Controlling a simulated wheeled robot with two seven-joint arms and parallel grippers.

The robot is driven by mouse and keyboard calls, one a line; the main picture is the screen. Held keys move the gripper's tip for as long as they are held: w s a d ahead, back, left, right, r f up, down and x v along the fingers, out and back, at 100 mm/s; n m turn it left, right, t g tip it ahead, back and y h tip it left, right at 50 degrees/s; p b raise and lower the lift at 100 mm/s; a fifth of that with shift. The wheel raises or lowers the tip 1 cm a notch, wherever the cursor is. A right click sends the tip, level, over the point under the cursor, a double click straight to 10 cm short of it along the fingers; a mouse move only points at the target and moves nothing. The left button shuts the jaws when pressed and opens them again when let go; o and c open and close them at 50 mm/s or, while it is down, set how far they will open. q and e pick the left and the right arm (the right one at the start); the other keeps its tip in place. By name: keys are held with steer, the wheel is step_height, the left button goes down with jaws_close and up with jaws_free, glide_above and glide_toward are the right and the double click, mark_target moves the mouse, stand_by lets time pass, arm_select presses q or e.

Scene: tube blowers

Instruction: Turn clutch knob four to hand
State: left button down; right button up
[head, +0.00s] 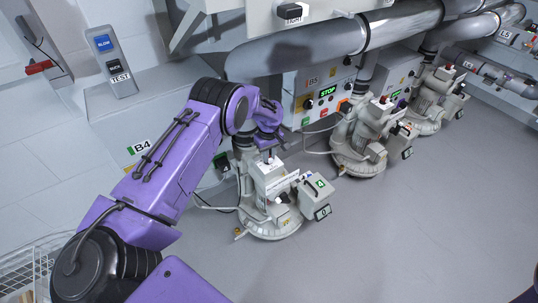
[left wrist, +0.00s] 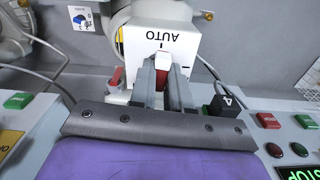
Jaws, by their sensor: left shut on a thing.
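The blower unit marked 4 (head: 268,222) stands on the floor near the middle of the head view. In the left wrist view its white box (left wrist: 135,42) bears the word AUTO and a short black mark, upside down. A small red and white knob (left wrist: 162,60) sits on this box, below the mark. My left gripper (left wrist: 163,78) has its two grey fingers on either side of the knob and is shut on it. In the head view my left gripper (head: 269,152) is small and partly hidden above the unit. My right gripper is out of view.
Similar blower units (head: 362,140) stand farther right along the wall. A panel with a green STOP sign (head: 328,91) is behind them. A large grey pipe (head: 300,48) runs overhead. A cable (left wrist: 45,45) passes left of the fingers. The floor at right is clear.

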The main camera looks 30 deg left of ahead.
arm_select(q)
steer(key=m, duration=0.8)
steer(key=shift+s+a+m+b, duration=0.1)
steer(key=shift+a+m+b, duration=0.05)
steer(key=shift+m+b, duration=0.2)
steer(key=m, duration=0.4)
steer(key=shift+a, duration=0.1)
steer(key=shift+m+b, duration=0.45)
steer(key=shift+m, duration=1.5)
steer(key=c, duration=1.1)
jaws_free()
